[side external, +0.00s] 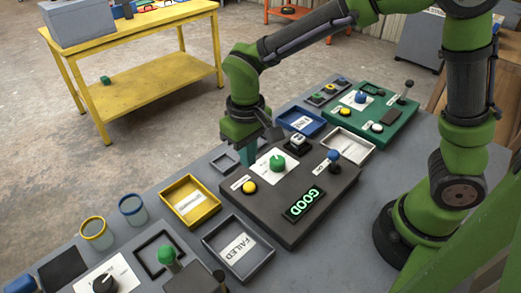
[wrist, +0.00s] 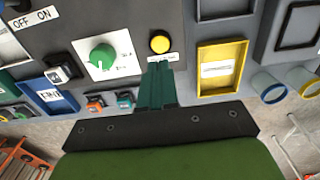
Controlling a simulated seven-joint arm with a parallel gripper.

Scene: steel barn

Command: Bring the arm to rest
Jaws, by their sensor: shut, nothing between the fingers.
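My gripper (side external: 246,156) is shut and empty. It hangs over the far-left edge of the dark control box (side external: 290,222), near its yellow button (side external: 249,187). In the wrist view my closed green fingers (wrist: 160,70) point toward the yellow button (wrist: 160,42) and partly cover its label. I cannot tell how far they are from the surface. The box also bears a green knob (side external: 277,162) on a white plate, a blue-topped lever (side external: 333,160) and a lit green display (side external: 304,204) reading GOOD. The green knob also shows in the wrist view (wrist: 103,57).
Around the box are a yellow tray (side external: 217,203), a grey tray marked FAILED (side external: 266,262), a blue tray (side external: 318,130) and a white tray (side external: 370,145). A green control box (side external: 345,125) stands behind. Two jars (side external: 97,234) stand at left. Open floor lies beyond the table.

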